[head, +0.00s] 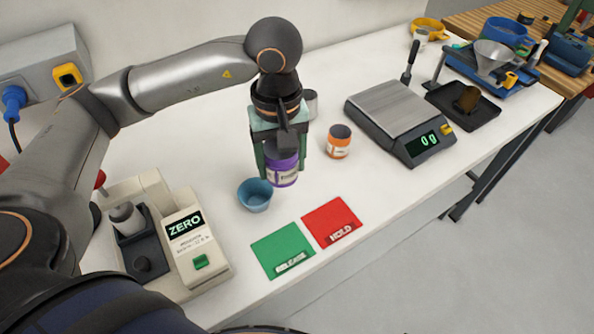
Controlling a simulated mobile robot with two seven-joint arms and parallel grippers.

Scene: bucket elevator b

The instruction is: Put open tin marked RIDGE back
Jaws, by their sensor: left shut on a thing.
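My left gripper (281,165) is shut on a purple tin (283,176) with a pale label, holding it upright above the white bench. The label's writing is too small to read, and the gripper hides the tin's top. An orange tin (338,143) with a dark top and pale label stands on the bench to the right of the gripper. A grey tin (311,103) stands behind, partly hidden by the gripper. I cannot read RIDGE on any of them. My right gripper is not in view.
A blue cup (255,195) stands just left of the held tin. Green RELEASE (280,247) and red HOLD (331,219) mats lie in front. The back middle bench is clear.

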